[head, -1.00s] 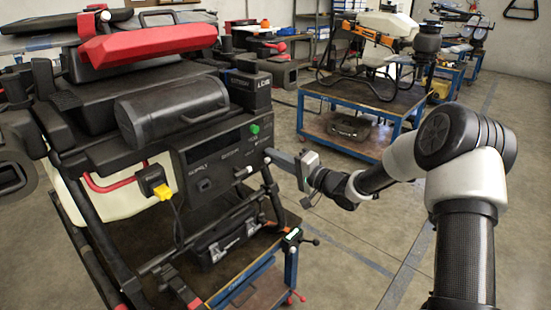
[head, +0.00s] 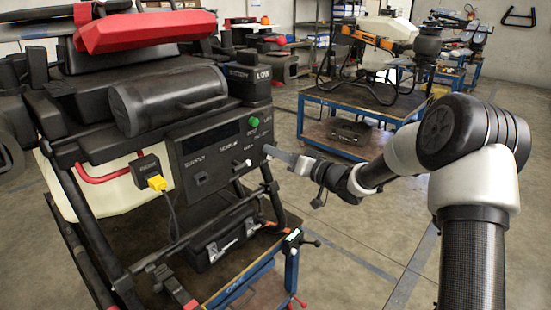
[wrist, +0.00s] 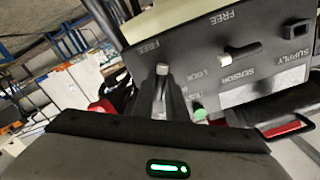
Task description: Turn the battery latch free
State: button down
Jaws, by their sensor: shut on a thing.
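The drone's dark control panel (head: 215,150) faces me at the centre left of the head view, with its SUPPLY, SENSOR and battery labels. My gripper (head: 270,150) reaches the panel's right edge from the right. In the wrist view the battery latch (wrist: 162,70), a pale-tipped lever, stands at the panel between LOCK and FREE markings. My gripper's fingers are shut on it there; they partly hide its base and its exact angle. A second pale-tipped lever (wrist: 235,52) stands beside the SENSOR label, apart from the fingers.
A green TEST button (wrist: 200,114) is close to the fingers. A black case (head: 222,240) lies on the cart below. A blue table (head: 355,125) stands behind; open floor lies between.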

jog(key=shift+f+n+b, duration=0.15)
jog(key=shift+n+b, duration=2.7)
jog(key=shift+n, duration=1.25)
jog(key=c, duration=1.8)
grip_release()
jog(key=p+v, duration=0.1)
jog(key=v, duration=1.6)
jog(key=shift+p, duration=0.35)
